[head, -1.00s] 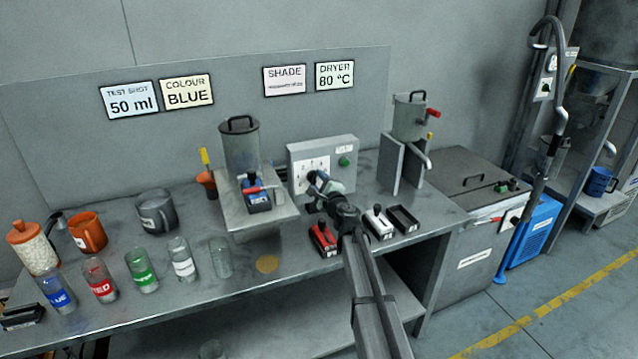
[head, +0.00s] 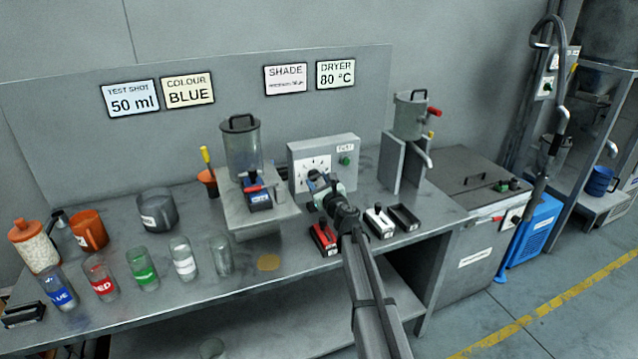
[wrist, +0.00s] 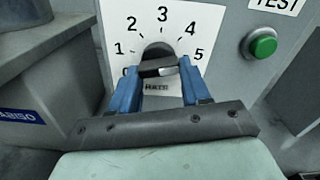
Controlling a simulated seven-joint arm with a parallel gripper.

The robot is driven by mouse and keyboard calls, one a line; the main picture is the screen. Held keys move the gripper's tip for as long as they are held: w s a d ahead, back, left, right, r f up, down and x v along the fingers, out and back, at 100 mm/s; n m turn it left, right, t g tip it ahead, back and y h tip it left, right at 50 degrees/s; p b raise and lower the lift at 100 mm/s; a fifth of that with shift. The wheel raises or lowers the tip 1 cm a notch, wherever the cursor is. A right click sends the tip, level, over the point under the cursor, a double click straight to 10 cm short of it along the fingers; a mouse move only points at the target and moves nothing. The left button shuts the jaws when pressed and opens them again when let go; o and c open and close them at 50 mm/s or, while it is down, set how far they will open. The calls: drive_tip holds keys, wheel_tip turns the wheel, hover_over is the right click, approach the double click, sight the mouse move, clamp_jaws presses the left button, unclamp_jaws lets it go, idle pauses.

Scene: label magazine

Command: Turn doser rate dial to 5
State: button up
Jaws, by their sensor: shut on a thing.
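The doser rate dial (wrist: 157,57) is a dark round knob with a raised grip bar, on a white scale plate (wrist: 128,22) numbered up to 5 and marked RATE. My gripper (wrist: 157,70) is shut on the dial, with one blue finger at each side of the grip bar. The bar lies nearly level, its right end toward the 5. The fingers partly hide the bar's ends and the low numbers, so I cannot tell exactly where the pointer stands. In the head view my gripper (head: 318,182) is in front of the grey control box (head: 345,148) and covers the dial.
A green button (wrist: 263,43) sits right of the scale, under a TEST label. The doser stand (head: 262,218) with its clear hopper is close on the left. Several jars stand at the left.

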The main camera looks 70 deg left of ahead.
drive_tip(key=shift+m, duration=0.5)
drive_tip(key=o, duration=1.1)
drive_tip(key=shift+c, duration=0.2)
drive_tip(key=d, duration=1.3)
drive_tip(key=shift+d, duration=0.4)
